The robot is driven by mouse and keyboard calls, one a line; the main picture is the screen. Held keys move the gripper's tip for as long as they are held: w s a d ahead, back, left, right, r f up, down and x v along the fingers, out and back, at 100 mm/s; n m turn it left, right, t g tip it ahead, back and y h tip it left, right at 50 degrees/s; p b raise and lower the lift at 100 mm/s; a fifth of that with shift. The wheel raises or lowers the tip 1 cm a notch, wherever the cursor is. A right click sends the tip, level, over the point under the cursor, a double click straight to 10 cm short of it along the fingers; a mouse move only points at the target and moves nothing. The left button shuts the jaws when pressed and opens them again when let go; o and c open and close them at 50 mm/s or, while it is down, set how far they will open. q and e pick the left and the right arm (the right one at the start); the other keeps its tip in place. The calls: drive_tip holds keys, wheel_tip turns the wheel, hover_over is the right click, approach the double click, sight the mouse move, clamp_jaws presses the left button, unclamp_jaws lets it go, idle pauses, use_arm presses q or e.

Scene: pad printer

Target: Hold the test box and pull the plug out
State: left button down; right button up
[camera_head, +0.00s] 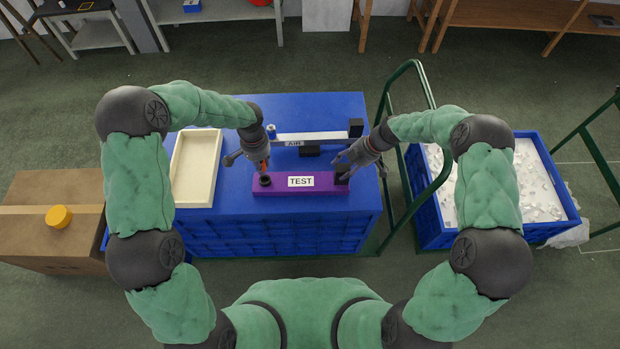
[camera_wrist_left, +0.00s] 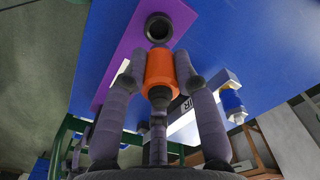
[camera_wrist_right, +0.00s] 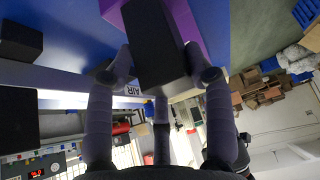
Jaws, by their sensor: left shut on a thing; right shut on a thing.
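The purple test box (camera_head: 300,192), with a white TEST label, lies on the blue bench top. My left gripper (camera_head: 262,163) is shut on an orange plug (camera_wrist_left: 160,70) over the box's left end. In the left wrist view the round black socket (camera_wrist_left: 158,28) shows an open dark hole, and the plug appears out of it, close beside it. My right gripper (camera_head: 345,165) is shut on a black block (camera_wrist_right: 155,45) at the box's right end. The fingers partly hide the block in the head view.
A cream tray (camera_head: 176,170) stands left of the box. A pale rail with an AIR label (camera_head: 310,138) lies behind it. A blue crate of white pieces (camera_head: 430,215) and green rails (camera_head: 388,100) are at right. A cardboard box (camera_head: 50,235) is at left.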

use_arm(q)
drive_tip(key=shift+r, duration=1.75)
use_arm(e)
drive_tip(key=shift+s+f, duration=0.35)
use_arm(q)
drive_tip(key=c, duration=1.5)
unclamp_jaws()
clamp_jaws()
use_arm(e)
drive_tip(key=o, duration=1.5)
drive_tip(key=shift+o, duration=0.5)
drive_tip(key=shift+w, duration=0.2)
drive_tip(key=shift+r, duration=0.15)
